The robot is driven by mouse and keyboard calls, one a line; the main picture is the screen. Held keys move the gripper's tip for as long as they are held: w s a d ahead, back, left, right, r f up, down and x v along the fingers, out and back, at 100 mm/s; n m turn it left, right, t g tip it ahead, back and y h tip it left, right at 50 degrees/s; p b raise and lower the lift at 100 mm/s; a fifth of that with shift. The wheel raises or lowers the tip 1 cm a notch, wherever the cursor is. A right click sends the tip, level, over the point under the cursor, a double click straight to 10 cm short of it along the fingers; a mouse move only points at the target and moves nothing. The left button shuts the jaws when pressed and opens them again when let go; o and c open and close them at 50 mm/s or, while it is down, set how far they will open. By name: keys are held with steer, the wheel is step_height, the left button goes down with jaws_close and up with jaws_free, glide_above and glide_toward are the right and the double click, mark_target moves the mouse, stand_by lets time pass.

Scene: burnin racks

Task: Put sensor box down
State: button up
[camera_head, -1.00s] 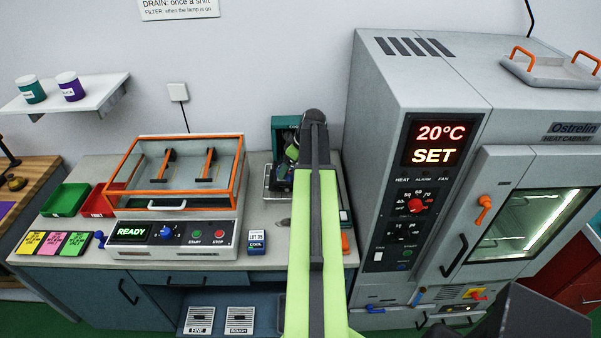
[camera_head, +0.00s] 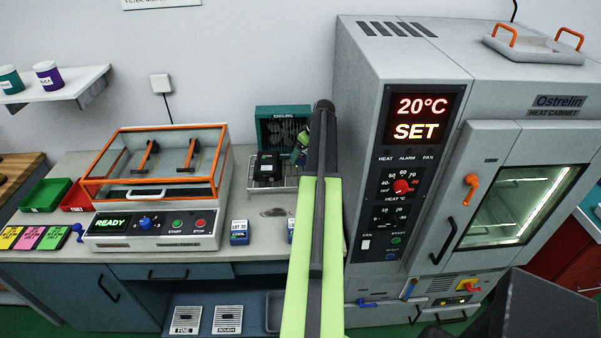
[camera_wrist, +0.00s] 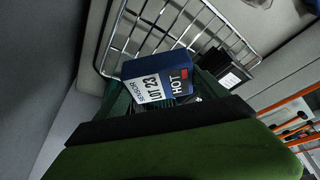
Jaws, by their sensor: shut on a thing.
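The sensor box (camera_wrist: 157,78) is blue, with a white label reading LOT 23 and the word HOT beside a red patch. In the wrist view it sits at the tips of my gripper (camera_wrist: 178,101), which is shut on it, with wire rack bars behind it. Whether the box touches the rack is unclear. In the head view my gripper (camera_head: 304,143) is at the right side of the wire rack (camera_head: 262,187), by the teal cooling fan unit (camera_head: 283,111).
A black box (camera_head: 267,168) stands on the rack's left part; it also shows in the wrist view (camera_wrist: 222,72). A blue LOT 35 COOL box (camera_head: 239,232) stands on the bench. The orange-framed machine (camera_head: 152,198) is left; the heat cabinet (camera_head: 362,150) is close right of my arm.

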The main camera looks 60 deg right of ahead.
mark_target(304, 169)
steer(key=shift+s+d+f+b, duration=0.1)
steer(key=shift+f+b, duration=1.95)
steer(key=shift+f, duration=0.7)
steer(key=o, duration=1.6)
steer(key=shift+r, duration=0.1)
steer(key=p+v, duration=1.1)
steer(key=v, duration=0.1)
steer(key=shift+r+p, duration=0.15)
steer(key=shift+p, duration=0.15)
